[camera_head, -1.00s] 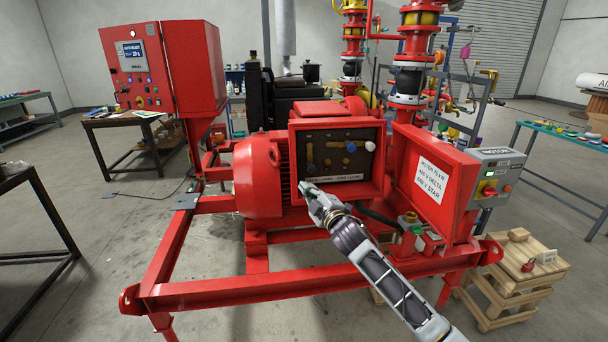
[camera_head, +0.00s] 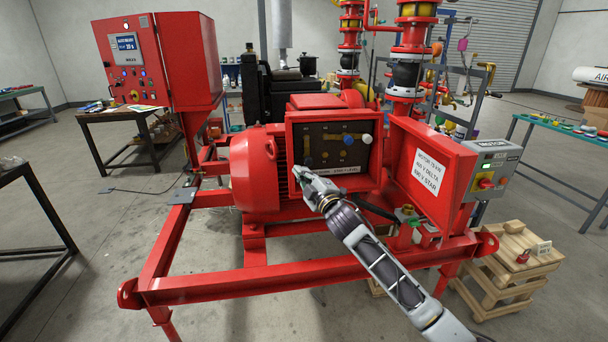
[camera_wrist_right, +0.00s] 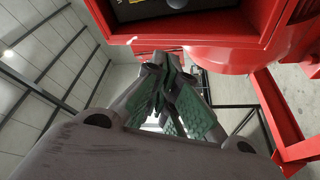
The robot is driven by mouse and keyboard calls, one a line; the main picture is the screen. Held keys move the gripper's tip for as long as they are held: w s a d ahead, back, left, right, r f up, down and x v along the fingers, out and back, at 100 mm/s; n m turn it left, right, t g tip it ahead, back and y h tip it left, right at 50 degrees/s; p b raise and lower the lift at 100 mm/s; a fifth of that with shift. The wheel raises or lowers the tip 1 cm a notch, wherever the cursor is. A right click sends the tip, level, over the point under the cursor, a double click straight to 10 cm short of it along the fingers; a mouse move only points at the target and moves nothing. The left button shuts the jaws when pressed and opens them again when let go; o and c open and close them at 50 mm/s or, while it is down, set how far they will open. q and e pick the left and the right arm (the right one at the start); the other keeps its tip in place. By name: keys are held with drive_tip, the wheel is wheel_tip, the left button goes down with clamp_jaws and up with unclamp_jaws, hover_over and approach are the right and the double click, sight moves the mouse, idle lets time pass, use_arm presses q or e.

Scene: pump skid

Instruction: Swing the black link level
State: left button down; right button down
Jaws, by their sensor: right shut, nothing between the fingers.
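The red terminal box (camera_head: 290,142) on the motor (camera_head: 256,176) stands open and shows a dark panel (camera_head: 328,157). On the panel sit small brass-coloured pieces, a blue knob (camera_head: 349,147) and a white-and-blue knob (camera_head: 366,139). I cannot clearly make out the black link against the dark panel. My right gripper (camera_head: 298,172) is shut and empty, with its tip at the lower left corner of the box opening; I cannot tell if it touches. In the right wrist view its fingers (camera_wrist_right: 165,85) are together below the red box edge. My left gripper is not in view.
The red cover with a motor label (camera_head: 427,172) stands right of the box. A grey switch box (camera_head: 492,160) is farther right. The red skid frame (camera_head: 220,288) runs across the front. A wooden crate (camera_head: 515,255) stands at the lower right. A red control cabinet (camera_head: 190,62) is at the left.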

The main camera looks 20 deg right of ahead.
sight(308, 151)
drive_tip(key=shift+w+r, duration=0.8)
drive_tip(key=shift+w, duration=3.55)
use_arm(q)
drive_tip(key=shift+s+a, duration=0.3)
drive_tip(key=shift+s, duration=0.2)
use_arm(e)
drive_tip(key=shift+s+d+f, duration=0.2)
drive_tip(key=shift+d+f, duration=0.3)
drive_tip(key=shift+d, duration=0.15)
drive_tip(key=shift+s+d+f, duration=0.2)
drive_tip(key=shift+d+f, duration=0.3)
drive_tip(key=shift+d, duration=0.15)
use_arm(q)
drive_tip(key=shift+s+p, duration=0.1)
drive_tip(key=shift+p, duration=0.3)
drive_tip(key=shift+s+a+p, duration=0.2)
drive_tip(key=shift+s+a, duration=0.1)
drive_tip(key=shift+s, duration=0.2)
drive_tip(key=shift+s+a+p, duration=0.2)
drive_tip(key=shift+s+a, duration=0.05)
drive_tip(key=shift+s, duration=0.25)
use_arm(e)
drive_tip(key=shift+d+n, duration=0.2)
drive_tip(key=shift+n, duration=0.2)
